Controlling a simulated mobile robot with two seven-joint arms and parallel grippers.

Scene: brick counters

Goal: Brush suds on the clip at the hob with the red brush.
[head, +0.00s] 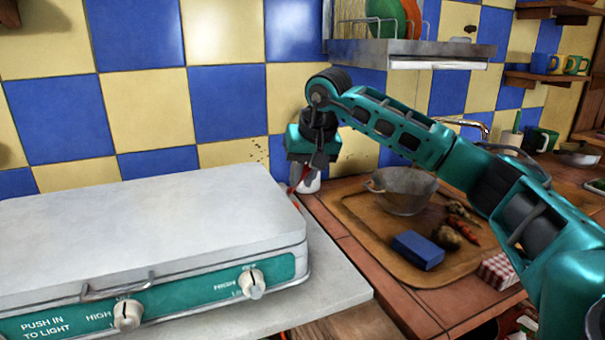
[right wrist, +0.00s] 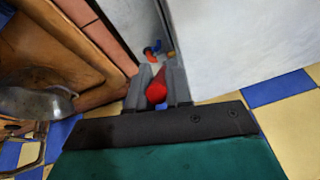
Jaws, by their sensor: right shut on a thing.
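My right gripper (head: 306,177) is at the back right corner of the hob (head: 150,215), pointing down. In the right wrist view the right gripper (right wrist: 157,84) is shut on the red brush (right wrist: 156,92), whose rounded red end shows between the fingers. In the head view only a thin red bit of it shows beside the gripper. Just beyond the fingers in the right wrist view is a small fitting with blue, orange and red parts (right wrist: 153,50), beside the hob's pale side; I cannot tell which part is the clip. No suds can be made out. My left gripper is out of view.
Right of the hob, a wooden board (head: 365,225) holds a metal bowl (head: 402,188), a blue block (head: 417,249) and vegetables. A metal dish rack (head: 410,50) hangs above. A tiled wall (head: 230,100) stands close behind the gripper. The hob's lid is clear.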

